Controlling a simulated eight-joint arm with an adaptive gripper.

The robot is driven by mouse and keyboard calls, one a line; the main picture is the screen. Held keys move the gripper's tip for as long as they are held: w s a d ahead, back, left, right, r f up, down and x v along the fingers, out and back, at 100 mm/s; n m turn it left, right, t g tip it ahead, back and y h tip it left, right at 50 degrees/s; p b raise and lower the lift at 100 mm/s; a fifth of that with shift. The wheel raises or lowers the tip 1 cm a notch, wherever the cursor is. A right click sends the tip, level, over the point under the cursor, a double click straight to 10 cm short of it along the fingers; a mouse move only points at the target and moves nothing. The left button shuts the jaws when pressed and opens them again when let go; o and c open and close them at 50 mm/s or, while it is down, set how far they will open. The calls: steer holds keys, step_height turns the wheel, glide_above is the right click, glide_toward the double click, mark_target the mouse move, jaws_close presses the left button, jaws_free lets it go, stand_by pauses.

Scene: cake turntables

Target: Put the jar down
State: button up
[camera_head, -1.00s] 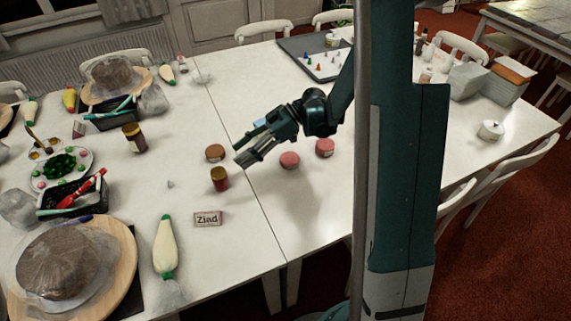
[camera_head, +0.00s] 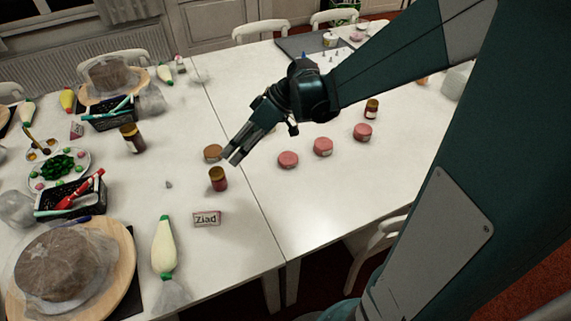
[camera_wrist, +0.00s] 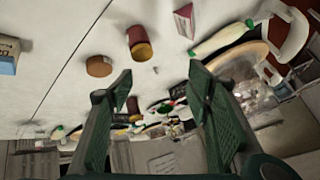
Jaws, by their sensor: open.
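A small red jar with a brown-gold lid (camera_head: 218,178) stands upright on the white table, just left of the seam. It also shows in the wrist view (camera_wrist: 140,43). My gripper (camera_head: 233,159) is open and empty, a little above and to the right of the jar in the head view. In the wrist view my gripper (camera_wrist: 165,88) has its fingers spread wide, with the jar beyond them and nothing between. Another dark jar (camera_head: 132,138) stands farther left, and one more (camera_head: 371,108) stands right of my gripper.
A brown round tin (camera_head: 213,153) lies close to my fingertips. Two pink round tins (camera_head: 288,159) (camera_head: 323,146) and a third (camera_head: 362,132) are to the right. The "Ziad" card (camera_head: 207,219) and a piping bag (camera_head: 164,245) are in front. Clear table lies around the seam.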

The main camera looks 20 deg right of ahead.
steer(key=s+d+r+m+t+h, duration=0.1)
steer(key=s+d+r+m+h, duration=0.1)
steer(key=s, duration=0.4)
steer(key=s+d+r+m+t+h, duration=0.2)
steer(key=s+r+m+h, duration=0.1)
steer(key=s, duration=0.3)
steer(key=s+d+r+m+t+h, duration=0.1)
steer(key=s+d+r+m+h, duration=0.1)
steer(key=s, duration=0.4)
steer(key=shift+s+d+r+m+t, duration=0.3)
steer(key=shift+d+r+m+t, duration=0.15)
steer(key=shift+m, duration=0.55)
stand_by(0.6)
